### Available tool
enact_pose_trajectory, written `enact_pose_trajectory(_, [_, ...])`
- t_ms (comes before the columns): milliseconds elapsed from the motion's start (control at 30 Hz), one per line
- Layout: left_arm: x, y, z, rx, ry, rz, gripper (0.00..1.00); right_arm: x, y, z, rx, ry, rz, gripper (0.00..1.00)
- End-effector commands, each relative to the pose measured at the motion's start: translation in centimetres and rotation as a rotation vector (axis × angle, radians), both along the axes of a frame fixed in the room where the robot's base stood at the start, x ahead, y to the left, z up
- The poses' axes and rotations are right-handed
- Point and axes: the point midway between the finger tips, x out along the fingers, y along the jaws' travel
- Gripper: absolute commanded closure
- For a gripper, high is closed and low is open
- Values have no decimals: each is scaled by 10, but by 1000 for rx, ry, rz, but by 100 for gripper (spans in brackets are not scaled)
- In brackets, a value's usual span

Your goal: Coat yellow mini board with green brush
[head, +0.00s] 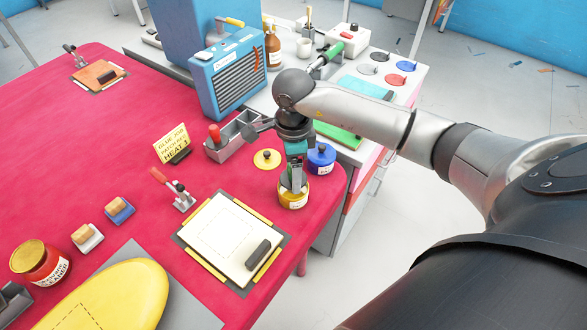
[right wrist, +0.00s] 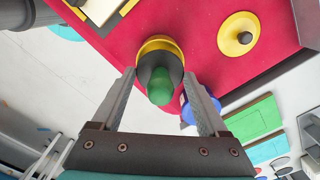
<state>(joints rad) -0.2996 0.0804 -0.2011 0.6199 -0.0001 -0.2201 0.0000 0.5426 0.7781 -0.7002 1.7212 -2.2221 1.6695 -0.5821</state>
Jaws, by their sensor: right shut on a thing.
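The green brush (right wrist: 160,88) stands in the yellow-banded pot (head: 293,200), handle up, its bristles hidden inside. My right gripper (head: 294,186) points down over this pot at the table's right corner. In the right wrist view its fingers (right wrist: 162,80) are on both sides of the brush and shut on it. A yellow rounded board (head: 125,290) with a dashed outline lies at the lower left. A cream panel (head: 222,232) with yellow edge strips, a dashed square and a black handle lies left of the pot. My left gripper is not in view.
A yellow lid (head: 267,159) and a blue pot (head: 321,158) stand close to the yellow-banded pot. A grey tray (head: 228,143), a sign (head: 171,144) and a red-handled tool (head: 178,190) are further left. A red jar (head: 40,262) stands at far left.

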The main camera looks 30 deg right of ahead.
Motion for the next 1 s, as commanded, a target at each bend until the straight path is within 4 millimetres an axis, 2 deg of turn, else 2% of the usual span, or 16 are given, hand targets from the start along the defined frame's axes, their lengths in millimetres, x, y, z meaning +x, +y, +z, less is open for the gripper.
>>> enact_pose_trajectory(233, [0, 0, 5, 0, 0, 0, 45, -1, 0, 5, 0, 3, 1, 68])
enact_pose_trajectory(1000, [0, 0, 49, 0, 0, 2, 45, 0, 0, 67, -1, 0, 1, 68])
